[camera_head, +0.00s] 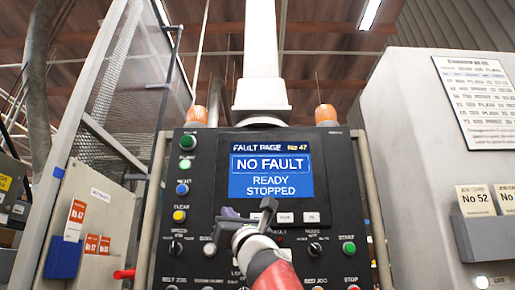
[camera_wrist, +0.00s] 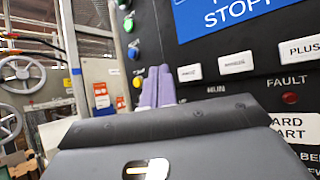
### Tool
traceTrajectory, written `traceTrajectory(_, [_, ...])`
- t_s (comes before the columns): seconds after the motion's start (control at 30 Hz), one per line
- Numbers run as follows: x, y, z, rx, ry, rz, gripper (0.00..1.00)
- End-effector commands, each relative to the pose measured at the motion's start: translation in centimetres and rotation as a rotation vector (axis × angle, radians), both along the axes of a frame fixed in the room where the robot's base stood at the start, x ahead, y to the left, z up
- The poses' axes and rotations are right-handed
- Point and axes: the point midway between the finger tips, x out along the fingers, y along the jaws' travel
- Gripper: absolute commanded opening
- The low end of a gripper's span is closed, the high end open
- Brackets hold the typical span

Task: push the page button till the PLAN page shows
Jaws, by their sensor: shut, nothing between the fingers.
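The control panel (camera_head: 335,190) has a screen (camera_head: 271,170) reading "FAULT PAGE No 47", "NO FAULT", "READY STOPPED". Below the screen is a row of white keys. In the wrist view, the leftmost key (camera_wrist: 190,73) has a label too blurred to read surely; a middle key (camera_wrist: 236,62) and a "PLUS" key (camera_wrist: 300,49) lie to its right. My gripper (camera_wrist: 158,75) is shut and empty, its purple fingertips just left of the leftmost key. I cannot tell whether they touch the panel. In the head view my gripper (camera_head: 230,213) hides the left part of the key row.
A green button (camera_head: 187,163), a blue button (camera_head: 182,188) and a yellow button (camera_head: 179,215) line the panel's left side. A START button (camera_head: 349,247) is at lower right. A card holder (camera_head: 490,238) is on the grey cabinet at right. A mesh guard stands at left.

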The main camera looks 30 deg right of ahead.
Motion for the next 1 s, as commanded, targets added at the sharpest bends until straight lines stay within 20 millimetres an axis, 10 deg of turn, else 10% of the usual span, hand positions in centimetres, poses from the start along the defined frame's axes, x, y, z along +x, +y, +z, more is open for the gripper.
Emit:
traceTrajectory(0.23, [-0.2,0.0,-1.0,0.124,0.016,0.038,0.00])
traceTrajectory(0.37, [-0.6,0.0,-5.4,0.520,0.068,0.146,0.00])
traceTrajectory(0.67, [-4.6,2.8,-25.4,1.713,0.181,0.236,0.00])
traceTrajectory(1.0, [-14.2,9.5,-46.3,2.628,0.128,-0.129,0.00])
